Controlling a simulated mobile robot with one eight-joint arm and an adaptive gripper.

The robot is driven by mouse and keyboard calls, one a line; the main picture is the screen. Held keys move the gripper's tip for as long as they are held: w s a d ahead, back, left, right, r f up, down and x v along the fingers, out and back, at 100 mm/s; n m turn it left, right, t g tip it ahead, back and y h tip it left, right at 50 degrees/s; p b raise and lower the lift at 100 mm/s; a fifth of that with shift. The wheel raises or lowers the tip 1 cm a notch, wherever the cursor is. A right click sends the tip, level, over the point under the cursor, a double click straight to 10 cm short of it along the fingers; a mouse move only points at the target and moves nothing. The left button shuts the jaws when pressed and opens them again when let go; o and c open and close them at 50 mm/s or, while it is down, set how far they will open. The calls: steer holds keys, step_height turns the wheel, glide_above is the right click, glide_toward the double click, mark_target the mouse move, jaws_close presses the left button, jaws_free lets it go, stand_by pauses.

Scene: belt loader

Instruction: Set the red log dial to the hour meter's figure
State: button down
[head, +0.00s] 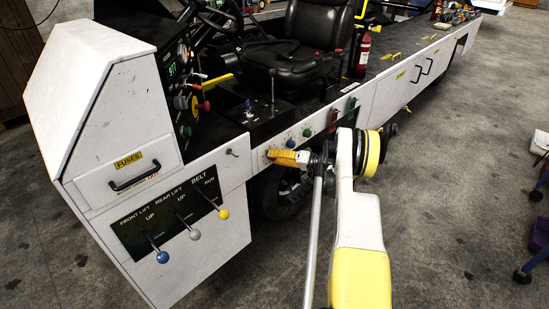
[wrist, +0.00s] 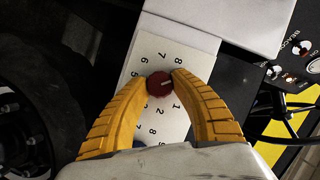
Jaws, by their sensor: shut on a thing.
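The red log dial (wrist: 159,84) is a round knob on a white plate ringed with black digits, in the wrist view. My gripper (wrist: 160,82) is shut on it, with one yellow finger on each side. A pale mark on the dial points right, toward the right fingertip. The digit there is hidden by the finger; 8 shows above it and 1 below. In the head view my gripper (head: 285,157) is at the loader's white side panel, and which dial it holds is hard to tell.
Lift and belt levers (head: 194,234) stick out at lower left. A black tyre (head: 285,195) is below. The floor to the right is mostly open.

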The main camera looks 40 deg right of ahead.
steer(key=shift+m, duration=0.3)
steer(key=shift+a, duration=0.1)
steer(key=c, duration=1)
jaws_free()
steer(key=shift+c, duration=0.2)
steer(key=v, duration=1.2)
steer(key=shift+f, duration=0.15)
